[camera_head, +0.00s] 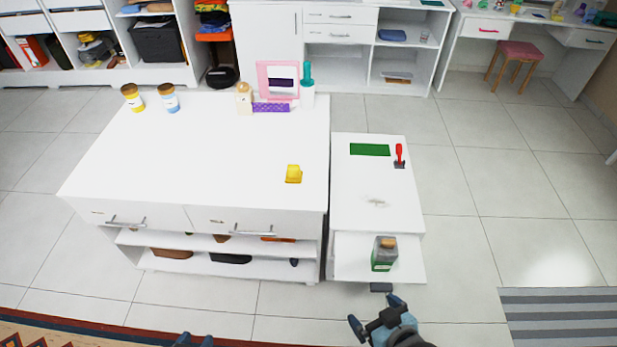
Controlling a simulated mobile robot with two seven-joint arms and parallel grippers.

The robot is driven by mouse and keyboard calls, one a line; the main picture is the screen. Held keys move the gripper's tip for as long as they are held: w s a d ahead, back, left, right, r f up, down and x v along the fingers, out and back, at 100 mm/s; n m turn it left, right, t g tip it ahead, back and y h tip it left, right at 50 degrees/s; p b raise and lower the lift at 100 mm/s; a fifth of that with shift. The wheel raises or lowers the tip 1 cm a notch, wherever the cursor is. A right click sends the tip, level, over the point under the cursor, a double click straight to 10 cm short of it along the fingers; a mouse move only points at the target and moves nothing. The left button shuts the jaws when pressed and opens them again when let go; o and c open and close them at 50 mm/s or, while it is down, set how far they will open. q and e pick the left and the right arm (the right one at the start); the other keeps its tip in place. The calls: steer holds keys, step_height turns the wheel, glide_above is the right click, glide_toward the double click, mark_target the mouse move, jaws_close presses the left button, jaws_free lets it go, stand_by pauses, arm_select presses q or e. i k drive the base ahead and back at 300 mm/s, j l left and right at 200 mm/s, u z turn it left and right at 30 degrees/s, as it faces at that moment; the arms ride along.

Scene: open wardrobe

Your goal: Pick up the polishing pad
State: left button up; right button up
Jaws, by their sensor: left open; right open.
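I cannot tell for sure which thing is the polishing pad. A flat green rectangle (370,150) lies on the top of the small white cabinet at the right. A small yellow block-like thing (293,174) lies on the large white table near its right edge.
A red-handled tool (399,154) lies beside the green rectangle. Two jars (170,99), a pink frame (263,76) and bottles (307,88) stand along the table's back. The table's middle (200,155) is clear.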

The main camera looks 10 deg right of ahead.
mark_target(294, 175)
steer(key=i+l+u, duration=0.2)
steer(key=i+u, duration=0.2)
steer(key=i+l+u, duration=0.4)
steer(key=k+j, duration=0.05)
steer(key=k, duration=0.05)
